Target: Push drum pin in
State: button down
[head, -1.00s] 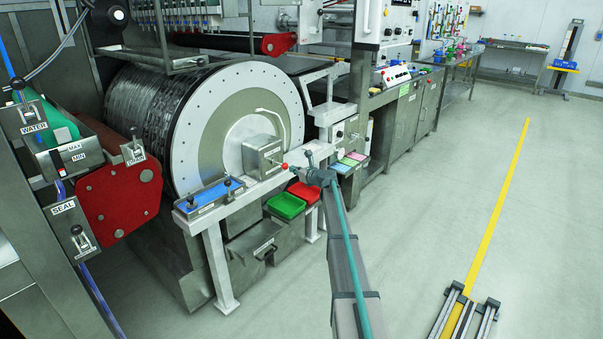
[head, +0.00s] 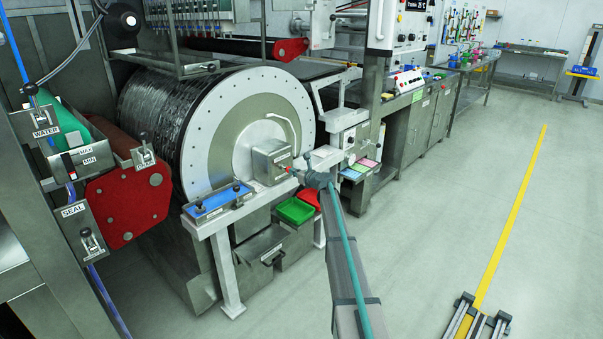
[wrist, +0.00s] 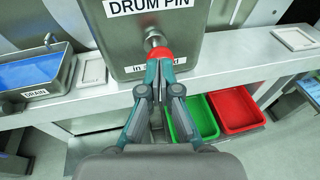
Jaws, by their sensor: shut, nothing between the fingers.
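The drum pin box (wrist: 187,33) is a grey metal housing labelled "DRUM PIN", on a white ledge in front of the large drum (head: 222,130). It also shows in the head view (head: 269,163). The pin's red knob (wrist: 160,53) sits on a short metal shaft on the box's front face. My gripper (wrist: 160,66) is shut and empty, with its fingertips at the red knob, apparently touching it. The fingertips cover the lower part of the knob. In the head view my gripper (head: 297,172) reaches the knob from the right.
A blue-filled tray (wrist: 32,76) labelled "DRAIN" lies left on the ledge. A green bin (wrist: 192,120) and a red bin (wrist: 238,108) stand below the ledge. A white square plate (wrist: 296,37) lies at right.

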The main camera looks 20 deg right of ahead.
jog(key=shift+w+r, duration=0.1)
jog(key=shift+w, duration=0.1)
jog(key=shift+s, duration=0.1)
jog(key=v, duration=1.4)
